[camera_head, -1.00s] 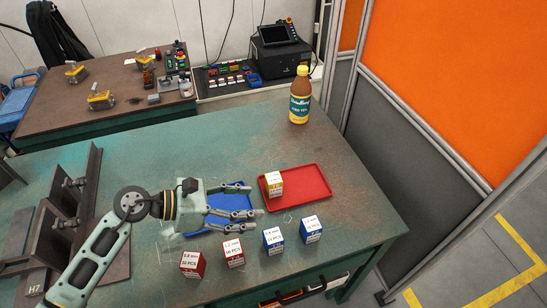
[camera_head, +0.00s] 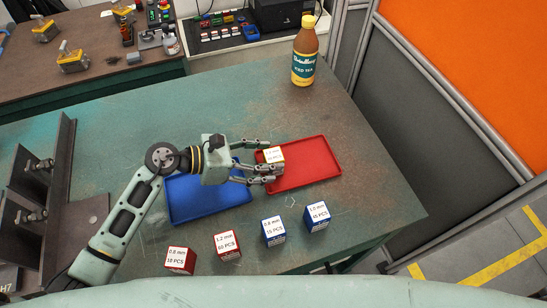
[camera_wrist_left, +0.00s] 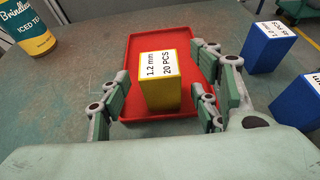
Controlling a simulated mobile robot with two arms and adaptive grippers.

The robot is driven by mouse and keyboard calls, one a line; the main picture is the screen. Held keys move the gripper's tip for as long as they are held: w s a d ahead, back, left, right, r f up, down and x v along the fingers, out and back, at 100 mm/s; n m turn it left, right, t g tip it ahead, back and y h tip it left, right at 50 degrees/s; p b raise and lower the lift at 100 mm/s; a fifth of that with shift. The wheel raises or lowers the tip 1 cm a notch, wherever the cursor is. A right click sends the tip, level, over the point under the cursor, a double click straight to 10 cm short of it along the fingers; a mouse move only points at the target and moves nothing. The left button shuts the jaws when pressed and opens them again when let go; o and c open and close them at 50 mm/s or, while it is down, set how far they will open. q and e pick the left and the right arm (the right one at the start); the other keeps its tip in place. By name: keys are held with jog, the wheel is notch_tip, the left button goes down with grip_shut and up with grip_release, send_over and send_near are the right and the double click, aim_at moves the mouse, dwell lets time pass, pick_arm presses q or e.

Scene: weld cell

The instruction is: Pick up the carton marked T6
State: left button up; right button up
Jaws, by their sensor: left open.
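I can read no T6 on any carton. A yellow carton (camera_head: 273,155), marked 1.2 mm 20 PCS, stands on the red tray (camera_head: 318,168). My left gripper (camera_head: 268,164) is open at this carton, its fingers on either side. In the left wrist view the yellow carton (camera_wrist_left: 159,84) sits between the spread fingers (camera_wrist_left: 162,98); whether they touch it I cannot tell. Two red cartons, marked 0.8 mm (camera_head: 180,260) and 1.2 mm (camera_head: 227,245), and two blue ones, marked 0.8 mm (camera_head: 273,231) and 1.0 mm (camera_head: 316,216), stand along the near side. My right gripper is out of view.
An empty blue tray (camera_head: 195,205) lies partly under my left arm. An iced tea bottle (camera_head: 304,52) stands at the back. Dark steel brackets (camera_head: 52,185) stand at the left. The tabletop (camera_head: 230,100) behind the trays is clear.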

pick_arm(q)
jog(key=shift+x, duration=1.4)
jog(key=shift+c, duration=0.5)
jog(key=c, duration=1.2)
jog(key=shift+r, duration=0.15)
